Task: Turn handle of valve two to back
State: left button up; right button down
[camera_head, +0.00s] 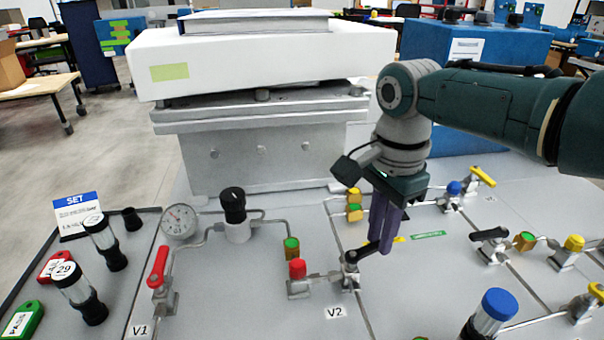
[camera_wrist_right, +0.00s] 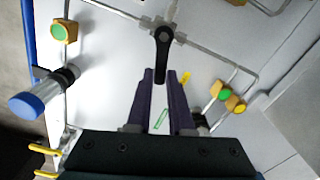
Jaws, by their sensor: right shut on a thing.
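Valve two (camera_head: 350,282) stands on the grey panel beside the V2 label (camera_head: 336,312). Its black handle (camera_head: 352,256) points to the right of the valve, toward my right gripper (camera_head: 374,250). In the right wrist view the black handle (camera_wrist_right: 163,42) reaches from the valve body down between the two purple fingertips of the right gripper (camera_wrist_right: 160,76). The fingers are shut on the free end of the handle and partly hide it in the head view. My left gripper is not in view.
Valve one with a red handle (camera_head: 158,266) stands to the left, near a pressure gauge (camera_head: 180,221). A red-capped fitting (camera_head: 297,269) sits just left of valve two. A blue-capped cylinder (camera_head: 497,304) stands at the front right. Thin pipes cross the panel.

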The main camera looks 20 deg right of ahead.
jog(key=n, duration=0.1)
jog(key=w+n+b, duration=0.1)
jog(key=n, duration=0.1)
jog(key=shift+w+a+f+n, duration=0.1)
jog(key=shift+w+a+n, duration=0.15)
jog(key=shift+n, duration=0.15)
jog(key=n, duration=0.1)
jog(key=w+n+b, duration=0.1)
jog(key=n, duration=0.1)
jog(key=a+n+b, duration=0.1)
jog(key=shift+w+n, duration=0.3)
jog(key=n, duration=0.1)
jog(key=n+b, duration=0.1)
jog(key=shift+w+a+n, duration=0.3)
jog(key=shift+w+a, duration=0.05)
jog(key=shift+a, duration=0.05)
jog(key=shift+w+a+n+b, duration=0.15)
jog(key=shift+a+n+b, duration=0.25)
jog(key=shift+n, duration=0.6)
jog(key=shift+w+a+n, duration=0.1)
jog(key=shift+a+n, duration=0.2)
jog(key=shift+n, duration=0.5)
jog(key=c, duration=0.8)
grip_release()
jog(key=shift+r, duration=0.2)
